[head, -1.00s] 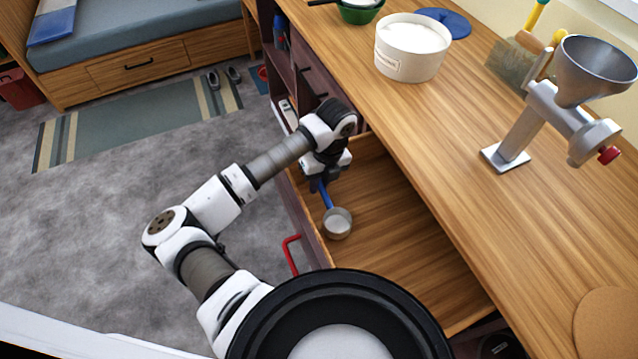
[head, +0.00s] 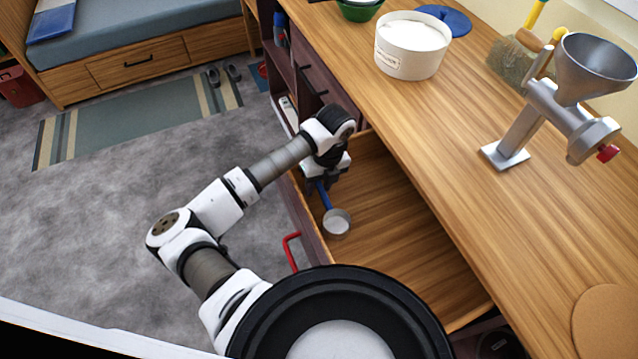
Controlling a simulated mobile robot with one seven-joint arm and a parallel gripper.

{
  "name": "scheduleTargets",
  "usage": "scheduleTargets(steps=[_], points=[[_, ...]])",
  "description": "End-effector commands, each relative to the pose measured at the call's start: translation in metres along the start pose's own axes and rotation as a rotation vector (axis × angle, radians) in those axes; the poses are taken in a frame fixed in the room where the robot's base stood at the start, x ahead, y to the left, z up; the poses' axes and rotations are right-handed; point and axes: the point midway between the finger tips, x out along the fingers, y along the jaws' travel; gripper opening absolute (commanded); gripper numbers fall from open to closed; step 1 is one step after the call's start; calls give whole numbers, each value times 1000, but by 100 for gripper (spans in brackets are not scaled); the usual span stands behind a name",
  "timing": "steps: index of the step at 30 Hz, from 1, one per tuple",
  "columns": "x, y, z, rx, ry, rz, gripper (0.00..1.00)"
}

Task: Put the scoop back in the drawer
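The scoop (head: 337,222) has a round metal cup and a blue handle. It is inside the open wooden drawer (head: 420,262), near the drawer's left side, with its cup facing up. I cannot tell whether the cup touches the drawer floor. My gripper (head: 318,187) points down over the drawer's left end, with its dark fingers at the upper end of the blue handle. The hand partly hides that end of the handle, so I cannot see whether the fingers grip it.
The drawer's red handle (head: 290,251) sticks out on the left. On the counter are a white tub of white powder (head: 411,55), a green bowl (head: 359,10), a blue lid (head: 444,20) and a metal grinder (head: 560,105). The drawer's right part looks empty.

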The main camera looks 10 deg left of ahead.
Motion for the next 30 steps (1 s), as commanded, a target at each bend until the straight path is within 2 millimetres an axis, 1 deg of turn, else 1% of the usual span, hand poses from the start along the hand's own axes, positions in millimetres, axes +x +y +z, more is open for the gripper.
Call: scheduleTargets(steps=[3,5,8,15,18,21,24,30], points=[[-7,0,1,0,-3,0,37],[-15,-1,1,1,-4,-1,37],[-34,-1,1,1,-6,-1,37],[-88,0,1,1,-6,1,37],[-104,0,1,2,-4,1,37],[-114,0,1,-1,-3,0,37],[-120,0,0,0,-1,0,37],[-122,0,0,0,0,0,37]])
